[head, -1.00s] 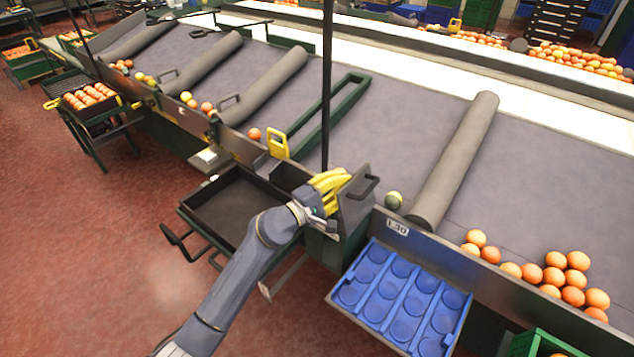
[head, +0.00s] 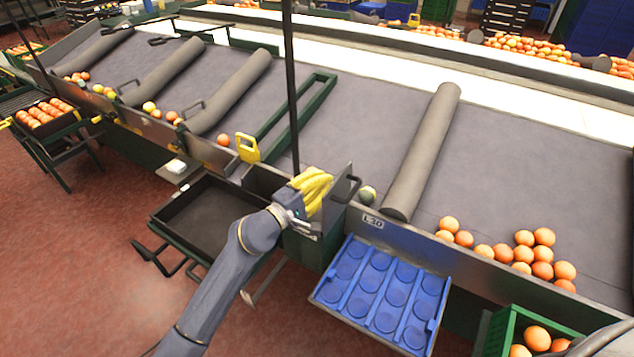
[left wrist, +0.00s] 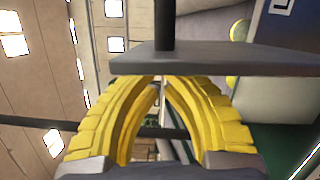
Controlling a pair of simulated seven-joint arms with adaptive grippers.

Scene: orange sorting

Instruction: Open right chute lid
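The right chute lid (head: 334,203) is a grey metal plate with a dark handle (head: 349,187) on its right side. It stands steeply raised at the chute beside the conveyor edge. My left gripper (head: 316,187) has yellow ribbed fingers and is close against the left side of the plate. In the left wrist view, a grey plate (left wrist: 215,59) crosses in front of the finger ends and hides the tips (left wrist: 160,82). The fingers bow outward with a gap between them, so I cannot tell whether they grip anything. My right gripper is not in view.
A black crate (head: 163,212) stands below left of the chute. A blue tray (head: 333,297) hangs to its right. A yellow-green fruit (head: 367,194) lies beside the lid, near a grey roller (head: 423,150). Oranges (head: 543,252) sit at right. A dark pole (head: 291,90) rises behind the gripper.

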